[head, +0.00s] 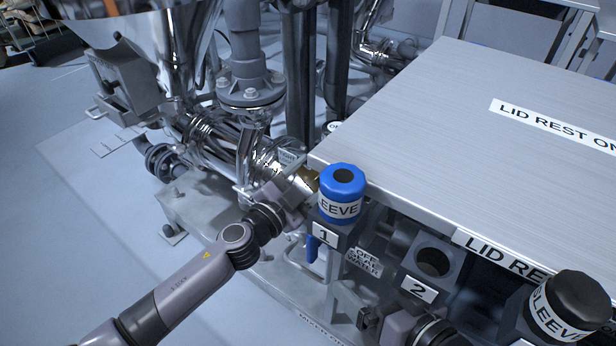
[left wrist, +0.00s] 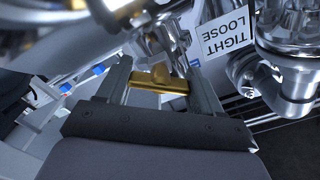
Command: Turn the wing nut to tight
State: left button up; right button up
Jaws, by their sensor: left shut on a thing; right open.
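The brass wing nut (left wrist: 160,82) sits between the two fingers of my left gripper (left wrist: 162,84) in the left wrist view. The gripper is shut on it, and its wings lie roughly crosswise from finger to finger. In the head view, my left gripper (head: 303,176) reaches the pipe clamp beside the table corner, and only a bit of the brass nut (head: 312,178) shows. A white TIGHT / LOOSE label (left wrist: 228,37) is right of the nut in the wrist view. My right gripper (head: 358,305) is low in the head view, open, partly hidden and apart from the nut.
A steel table (head: 440,110) marked LID REST fills the right. On its front are holders: a blue sleeve (head: 342,200) in holder 1, an empty holder 2 (head: 432,262) and a black sleeve (head: 575,305). Steel pipes (head: 215,140) and the hopper (head: 130,20) crowd the left. Floor is clear at far left.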

pick_arm(q)
jog(key=m, duration=0.6)
jog(key=shift+m, duration=0.3)
jog(key=m, duration=1)
jog(key=shift+f, duration=0.1)
jog(key=m, duration=0.3)
jog(key=shift+m+p, duration=0.3)
jog(key=m, duration=0.4)
jog(key=shift+m, duration=1.1)
pick_arm(e)
jog(key=shift+s+d+f+h, duration=0.15)
jog(key=shift+s+d+h, duration=0.15)
jog(key=shift+d+h, duration=0.1)
